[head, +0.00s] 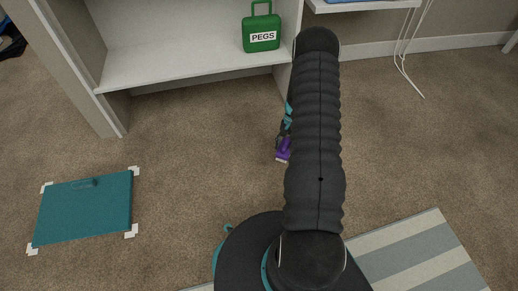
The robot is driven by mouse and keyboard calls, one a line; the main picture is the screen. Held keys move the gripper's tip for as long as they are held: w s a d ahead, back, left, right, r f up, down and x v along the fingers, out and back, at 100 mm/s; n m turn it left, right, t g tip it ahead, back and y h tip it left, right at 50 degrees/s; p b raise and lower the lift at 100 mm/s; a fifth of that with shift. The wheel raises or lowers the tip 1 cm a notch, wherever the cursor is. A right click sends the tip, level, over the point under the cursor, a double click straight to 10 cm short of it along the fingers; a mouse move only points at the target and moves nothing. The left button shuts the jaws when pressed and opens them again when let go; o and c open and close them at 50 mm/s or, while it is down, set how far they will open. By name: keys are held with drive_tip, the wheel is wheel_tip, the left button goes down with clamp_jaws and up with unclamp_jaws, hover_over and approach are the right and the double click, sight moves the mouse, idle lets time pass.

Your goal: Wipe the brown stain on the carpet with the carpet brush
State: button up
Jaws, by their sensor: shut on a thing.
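My gripper (280,138) is mostly hidden behind my arm, just left of it and low over the carpet in front of the shelf unit. It is shut on the carpet brush (284,149), which shows as a small purple block with a pale lower edge, presumably the bristles. I cannot tell whether the brush touches the carpet (200,150). I see no brown stain on the visible carpet; my arm covers part of the floor.
A teal panel (85,215) with white corner marks lies at left. A green PEGS box (261,32) stands on the shelf (180,65). A striped rug (425,255) lies at lower right. White cables (402,60) hang at right. Carpet between is clear.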

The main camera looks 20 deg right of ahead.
drive_tip(key=shift+r+p, duration=1.15)
drive_tip(key=shift+r, duration=1.35)
